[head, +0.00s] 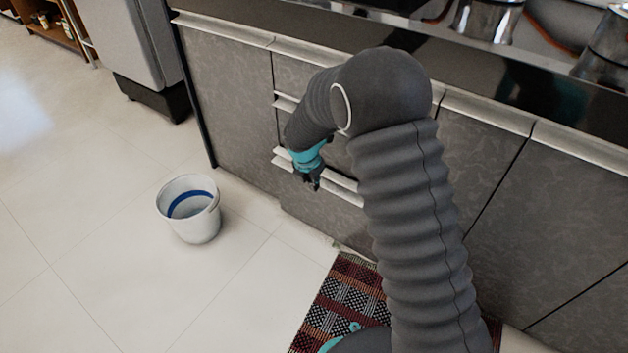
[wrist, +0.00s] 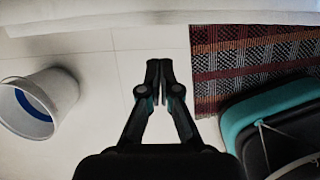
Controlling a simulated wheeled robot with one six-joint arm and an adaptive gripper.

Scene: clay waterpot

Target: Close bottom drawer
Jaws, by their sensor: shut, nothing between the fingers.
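The bottom drawer (head: 317,217) is a grey patterned front under a pale handle strip (head: 342,182), low in the drawer stack. Its front looks close to flush with the cabinet, but I cannot tell whether a small gap stays. My gripper (head: 314,184) is in front of the drawer at about handle height, fingers pointing down. I cannot tell whether it touches the drawer. In the wrist view the fingertips (wrist: 159,68) are together and empty, with tiled floor beyond. My arm hides the right part of the drawer stack.
A white bucket (head: 203,224) with a blue band stands on the floor to the left. A red and black woven mat (head: 340,300) lies before the cabinets, partly under my base. The tiled floor (head: 95,225) on the left is mostly clear. Metal pots stand on the counter.

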